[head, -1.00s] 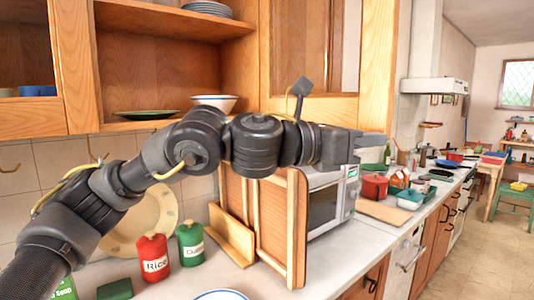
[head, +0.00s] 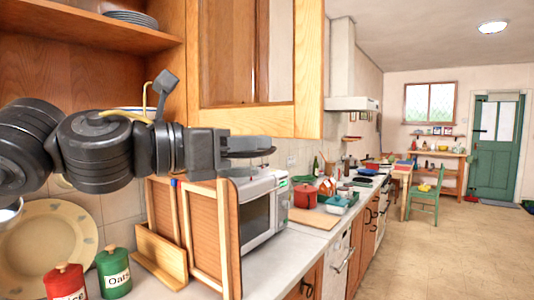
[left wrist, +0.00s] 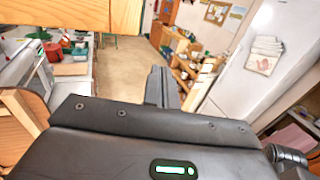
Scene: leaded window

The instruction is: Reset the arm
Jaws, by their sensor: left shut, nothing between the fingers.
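My left gripper (head: 250,147) reaches in from the left in the head view, at about the height of the wall cupboard's lower edge. It is in front of the cupboard and above the microwave (head: 262,209). Its fingers are shut with nothing between them. In the left wrist view the fingers (left wrist: 162,88) show edge-on, pointing out over the open floor. A wooden cupboard edge (left wrist: 70,14) is close by at the top left of that view. My right gripper is not in view.
A wooden board rack (head: 205,235) stands left of the microwave. The green canister (head: 114,272) and red canister (head: 65,284) stand on the counter, before a large plate (head: 45,240). A red pot (head: 305,196) is farther along. The floor (head: 450,250) is clear at right.

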